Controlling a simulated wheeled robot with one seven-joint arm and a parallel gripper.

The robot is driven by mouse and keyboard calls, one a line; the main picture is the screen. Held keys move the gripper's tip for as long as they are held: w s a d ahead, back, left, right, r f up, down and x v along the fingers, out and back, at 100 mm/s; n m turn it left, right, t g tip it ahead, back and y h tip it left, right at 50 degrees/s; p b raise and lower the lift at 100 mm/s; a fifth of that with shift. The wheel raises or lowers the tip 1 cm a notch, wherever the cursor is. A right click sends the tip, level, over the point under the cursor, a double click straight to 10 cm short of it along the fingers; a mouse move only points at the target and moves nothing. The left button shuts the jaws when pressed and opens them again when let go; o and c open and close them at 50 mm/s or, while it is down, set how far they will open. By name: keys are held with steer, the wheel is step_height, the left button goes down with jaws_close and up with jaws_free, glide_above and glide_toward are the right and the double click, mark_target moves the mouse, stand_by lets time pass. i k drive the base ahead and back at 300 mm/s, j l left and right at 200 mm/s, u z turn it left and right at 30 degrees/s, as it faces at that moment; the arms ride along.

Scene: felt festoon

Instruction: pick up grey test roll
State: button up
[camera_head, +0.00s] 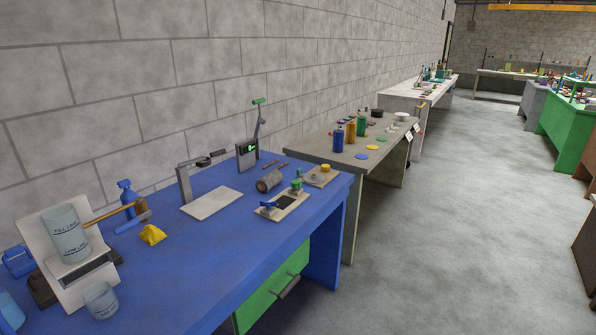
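A short grey-brown roll (269,182), which looks like the grey test roll, lies on its side on the blue table (190,262), near the table's far end. Its round end face shows, and nothing covers it. It lies just right of a pale flat board (211,203) and behind a small board with a dark pad (283,206). My gripper is not in view.
Open floor (450,240) lies to the right.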

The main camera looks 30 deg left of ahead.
mark_target(273, 178)
steer(key=i+u, duration=0.15)
steer(key=i, duration=0.6)
steer(key=i+l+u, duration=0.2)
steer(key=i, duration=0.5)
steer(key=i+j+u, duration=0.15)
steer(key=i+u, duration=0.15)
steer(key=u, duration=0.2)
steer(key=i+u, duration=0.3)
steer(key=u, duration=0.15)
steer(key=i+l+u, duration=0.1)
steer(key=i+u, duration=0.2)
steer(key=u, duration=0.2)
steer(key=i+u, duration=0.35)
